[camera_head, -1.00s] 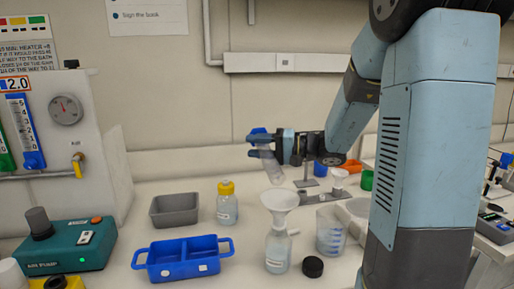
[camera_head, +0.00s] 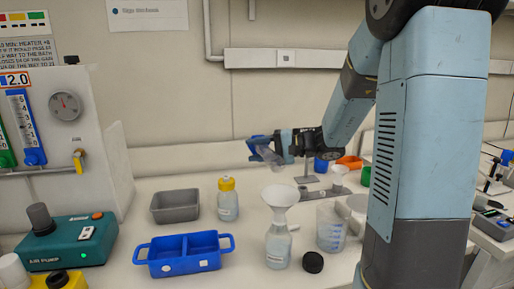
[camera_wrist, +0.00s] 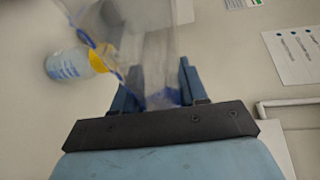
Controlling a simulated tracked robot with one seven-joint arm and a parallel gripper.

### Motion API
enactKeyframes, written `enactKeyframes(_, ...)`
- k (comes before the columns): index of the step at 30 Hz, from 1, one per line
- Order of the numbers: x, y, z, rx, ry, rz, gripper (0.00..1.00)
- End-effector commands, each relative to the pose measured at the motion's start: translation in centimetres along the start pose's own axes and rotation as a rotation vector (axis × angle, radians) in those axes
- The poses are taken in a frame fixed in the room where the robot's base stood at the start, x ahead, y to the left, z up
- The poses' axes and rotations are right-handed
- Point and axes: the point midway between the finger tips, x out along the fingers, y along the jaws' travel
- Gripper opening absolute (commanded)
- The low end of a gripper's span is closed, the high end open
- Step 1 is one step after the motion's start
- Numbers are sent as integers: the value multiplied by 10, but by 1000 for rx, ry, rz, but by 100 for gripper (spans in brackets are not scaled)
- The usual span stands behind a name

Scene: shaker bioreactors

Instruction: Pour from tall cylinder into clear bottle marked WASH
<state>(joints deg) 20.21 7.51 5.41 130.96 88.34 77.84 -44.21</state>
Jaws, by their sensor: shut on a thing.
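The tall cylinder (camera_head: 270,154) is clear with blue parts, and my gripper (camera_head: 281,147) is shut on it in the air. It is tilted well off upright. In the wrist view the cylinder (camera_wrist: 150,55) lies between the fingers of my gripper (camera_wrist: 157,88), blurred. A clear bottle (camera_head: 278,249) with a white funnel (camera_head: 279,197) in its mouth stands on the bench, below and in front of the held cylinder in the head view. Its label is too small to read. I cannot see any liquid leaving the cylinder.
A yellow-capped bottle (camera_head: 228,203), a grey tray (camera_head: 174,216) and a blue two-part tray (camera_head: 183,264) stand to the left. A beaker (camera_head: 331,230) and black cap (camera_head: 313,262) are right of the funnel bottle. An air pump (camera_head: 72,243) is at far left.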

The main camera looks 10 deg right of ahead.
Motion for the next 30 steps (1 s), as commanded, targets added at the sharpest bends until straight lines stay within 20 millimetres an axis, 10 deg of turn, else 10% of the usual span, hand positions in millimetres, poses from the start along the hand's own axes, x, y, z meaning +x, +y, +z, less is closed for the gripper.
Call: enactKeyframes(30,3,23,1,168,-23,70,7)
